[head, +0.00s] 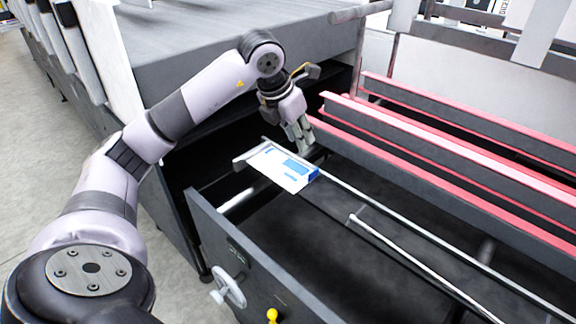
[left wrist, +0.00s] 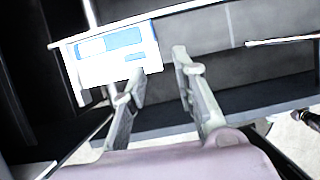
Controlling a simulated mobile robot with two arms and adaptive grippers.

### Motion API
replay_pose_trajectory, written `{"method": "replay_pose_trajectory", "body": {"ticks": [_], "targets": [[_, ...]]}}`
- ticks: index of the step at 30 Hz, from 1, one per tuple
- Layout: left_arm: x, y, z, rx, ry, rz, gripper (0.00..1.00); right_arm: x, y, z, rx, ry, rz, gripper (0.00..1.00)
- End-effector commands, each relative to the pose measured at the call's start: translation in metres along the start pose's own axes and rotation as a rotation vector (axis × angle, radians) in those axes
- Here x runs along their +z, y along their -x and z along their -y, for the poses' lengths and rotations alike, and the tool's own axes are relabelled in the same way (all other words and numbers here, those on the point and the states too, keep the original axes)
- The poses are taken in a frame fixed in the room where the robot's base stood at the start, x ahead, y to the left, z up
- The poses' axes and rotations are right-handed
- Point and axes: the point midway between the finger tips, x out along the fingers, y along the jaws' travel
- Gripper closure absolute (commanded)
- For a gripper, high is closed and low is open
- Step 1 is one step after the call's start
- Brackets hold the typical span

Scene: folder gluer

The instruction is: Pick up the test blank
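The test blank (head: 284,168) is a flat white piece with blue print, lying across the metal rails of the machine in the head view. It also shows in the left wrist view (left wrist: 88,66), at the upper left. My left gripper (head: 304,147) is just behind the blank's far right corner in the head view. My right gripper is not in view.
Red-edged long bars (head: 440,150) run along the right of the head view. A thin metal rod (head: 400,250) lies over the dark bed. A grey side panel (head: 250,265) with a handwheel (head: 228,289) and yellow knob (head: 272,315) stands in front.

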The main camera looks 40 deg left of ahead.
Motion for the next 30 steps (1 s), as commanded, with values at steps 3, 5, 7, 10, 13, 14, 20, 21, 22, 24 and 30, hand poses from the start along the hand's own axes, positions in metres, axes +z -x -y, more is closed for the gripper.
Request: {"method": "replay_pose_trajectory", "body": {"ticks": [3,5,7,10,13,14,20,21,22,24,30], "targets": [[-0.003,-0.006,-0.010,0.032,0.013,-0.018,0.73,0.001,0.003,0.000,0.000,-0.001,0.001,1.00],[-0.003,-0.016,-0.010,0.033,0.013,-0.021,0.73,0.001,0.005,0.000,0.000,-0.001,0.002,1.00],[-0.003,-0.031,-0.010,0.032,0.013,-0.021,0.73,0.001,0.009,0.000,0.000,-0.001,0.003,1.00],[-0.003,-0.053,-0.010,0.029,0.012,-0.020,0.73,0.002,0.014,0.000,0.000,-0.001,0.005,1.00],[-0.004,-0.075,-0.011,0.028,0.012,-0.020,0.73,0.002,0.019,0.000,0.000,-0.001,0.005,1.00],[-0.003,-0.081,-0.011,0.028,0.013,-0.019,0.73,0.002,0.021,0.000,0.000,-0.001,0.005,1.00],[-0.004,-0.111,-0.012,0.029,0.011,-0.016,0.73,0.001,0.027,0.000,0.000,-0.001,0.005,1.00],[-0.003,-0.114,-0.012,0.029,0.011,-0.015,0.73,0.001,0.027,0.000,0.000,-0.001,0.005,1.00],[-0.003,-0.116,-0.012,0.029,0.010,-0.014,0.73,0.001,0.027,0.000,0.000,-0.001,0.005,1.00],[-0.003,-0.119,-0.012,0.029,0.011,-0.014,0.73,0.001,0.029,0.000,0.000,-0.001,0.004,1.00],[-0.001,-0.143,-0.013,0.026,0.013,-0.018,0.73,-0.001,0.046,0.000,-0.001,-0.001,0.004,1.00]]}}
